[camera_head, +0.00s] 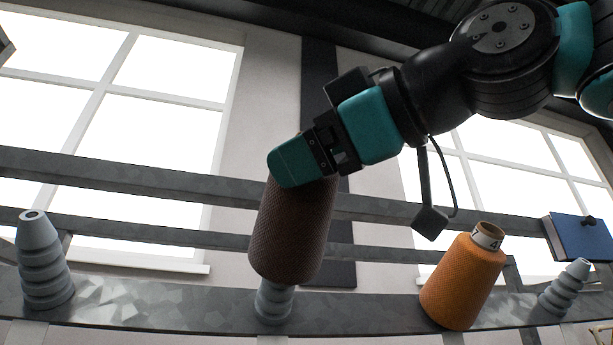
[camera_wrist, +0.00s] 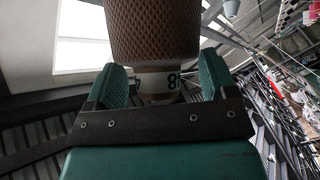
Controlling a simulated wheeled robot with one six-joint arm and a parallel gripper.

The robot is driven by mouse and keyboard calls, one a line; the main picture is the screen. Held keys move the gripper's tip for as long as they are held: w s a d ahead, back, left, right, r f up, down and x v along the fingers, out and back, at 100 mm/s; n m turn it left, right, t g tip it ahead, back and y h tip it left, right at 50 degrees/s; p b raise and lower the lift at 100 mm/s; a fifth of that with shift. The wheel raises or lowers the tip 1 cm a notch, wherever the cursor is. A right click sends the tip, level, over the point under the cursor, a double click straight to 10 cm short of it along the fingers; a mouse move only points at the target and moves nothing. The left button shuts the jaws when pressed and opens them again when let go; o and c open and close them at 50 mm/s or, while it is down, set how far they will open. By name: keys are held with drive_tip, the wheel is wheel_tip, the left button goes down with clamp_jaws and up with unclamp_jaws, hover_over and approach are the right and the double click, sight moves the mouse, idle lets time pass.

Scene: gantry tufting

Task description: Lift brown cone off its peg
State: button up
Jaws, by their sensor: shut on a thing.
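The brown cone (camera_head: 292,232) is a textured yarn cone in the middle of the head view, slightly tilted in the picture. My gripper (camera_head: 303,165) is shut on its top end. In the wrist view the brown cone (camera_wrist: 155,32) shows between the two teal fingers of my gripper (camera_wrist: 160,85), with a pale, numbered tube end (camera_wrist: 158,84) between them. Below the cone in the head view, the ribbed grey peg (camera_head: 273,303) shows its lower part. Its upper part is hidden, and I cannot tell whether it is still inside the cone.
An orange cone (camera_head: 463,281) sits on the metal rail (camera_head: 165,311) to the right. Bare grey pegs stand at the left (camera_head: 42,262) and right (camera_head: 565,288). A blue box (camera_head: 580,238) is at the far right. Horizontal beams (camera_head: 130,177) run behind the cones.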

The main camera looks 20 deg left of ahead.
drive_tip(key=s+d+r, duration=0.3)
drive_tip(key=s+r, duration=0.1)
drive_tip(key=shift+s+p, duration=0.35)
drive_tip(key=shift+p, duration=0.05)
idle(0.4)
drive_tip(key=shift+a+f, duration=0.1)
